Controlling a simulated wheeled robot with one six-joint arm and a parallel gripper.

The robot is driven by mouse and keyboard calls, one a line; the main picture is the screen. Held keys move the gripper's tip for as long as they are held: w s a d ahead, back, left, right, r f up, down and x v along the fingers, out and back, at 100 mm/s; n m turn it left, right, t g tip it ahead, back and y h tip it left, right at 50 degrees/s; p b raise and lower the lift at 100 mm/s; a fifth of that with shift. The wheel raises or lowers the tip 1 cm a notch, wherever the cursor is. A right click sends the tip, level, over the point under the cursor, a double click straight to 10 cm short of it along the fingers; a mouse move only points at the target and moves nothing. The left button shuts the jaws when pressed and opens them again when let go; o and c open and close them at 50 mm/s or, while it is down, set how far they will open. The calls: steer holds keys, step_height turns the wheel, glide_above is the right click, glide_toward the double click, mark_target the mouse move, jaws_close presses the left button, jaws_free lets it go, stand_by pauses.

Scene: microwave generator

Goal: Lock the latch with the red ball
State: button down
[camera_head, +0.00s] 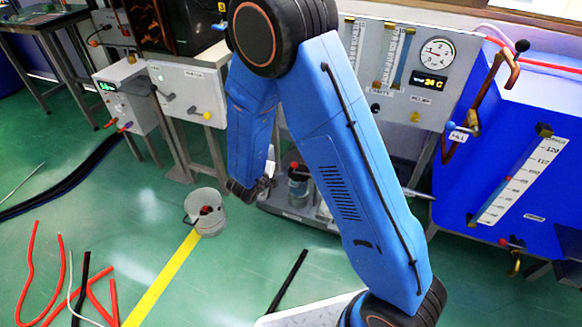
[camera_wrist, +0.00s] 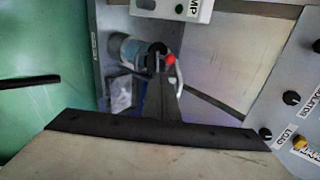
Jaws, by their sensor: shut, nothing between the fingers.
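My gripper (camera_head: 252,191) hangs at the lower end of my blue forearm in the head view, dark and small, in front of the lower shelf of the bench. It is shut and empty. In the wrist view a small red ball (camera_wrist: 170,60) shows near the middle, beside dark parts and a pale curved bar; I cannot tell whether it belongs to the latch.
A bottle (camera_wrist: 130,50) stands on the lower shelf. A grey bucket (camera_head: 206,214) stands on the green floor. Red and black hoses (camera_head: 30,265) lie at the left. A gauge panel (camera_head: 425,75) stands behind my arm.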

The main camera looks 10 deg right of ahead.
steer(key=x, duration=1.2)
steer(key=shift+w+d+r, duration=0.25)
steer(key=shift+w+r, duration=0.05)
steer(key=shift+r, duration=0.05)
steer(key=shift+w+d+f, duration=0.1)
steer(key=shift+w+d, duration=0.3)
steer(key=shift+w, duration=0.15)
steer(key=shift+w+d, duration=0.15)
steer(key=shift+w, duration=1)
